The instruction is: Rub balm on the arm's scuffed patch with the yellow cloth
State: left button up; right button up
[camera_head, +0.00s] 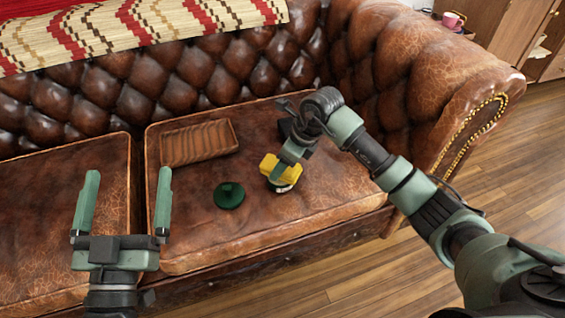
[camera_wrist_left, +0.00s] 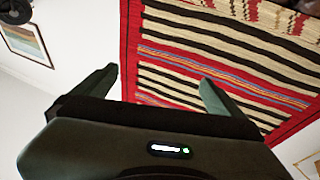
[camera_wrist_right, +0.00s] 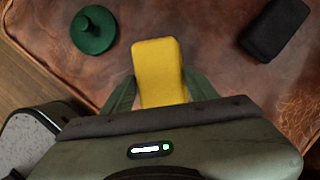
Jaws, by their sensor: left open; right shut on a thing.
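The yellow cloth (camera_head: 284,167) is a folded pad in my right gripper (camera_head: 286,163), which is shut on it. In the right wrist view the cloth (camera_wrist_right: 158,72) sticks out between the fingers. Under it, in the head view, a small round tin (camera_head: 282,187) shows partly on the seat cushion; whether the cloth touches it I cannot tell. A dark green round lid with a knob (camera_head: 229,196) lies to its left. The sofa's rolled arm (camera_head: 432,68) at the right has pale, crackled leather. My left gripper (camera_head: 129,174) is open and empty at the lower left.
A ribbed brown tray (camera_head: 200,142) lies on the cushion behind the lid. A black block (camera_wrist_right: 276,29) lies behind my right gripper. A striped blanket (camera_head: 140,25) covers the sofa's back. A pink cup (camera_head: 451,18) stands beyond the arm.

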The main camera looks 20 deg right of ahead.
pick_arm(q)
jog(key=shift+s+d+r+h, duration=0.15)
jog(key=shift+r+h, duration=0.15)
jog(key=shift+r, duration=0.3)
pick_arm(e)
jog(key=shift+f, duration=0.15)
pick_arm(q)
jog(key=shift+s+r+t, duration=0.4)
jog(key=shift+r+t, duration=0.3)
pick_arm(e)
jog(key=shift+f, duration=0.3)
dwell(1.0)
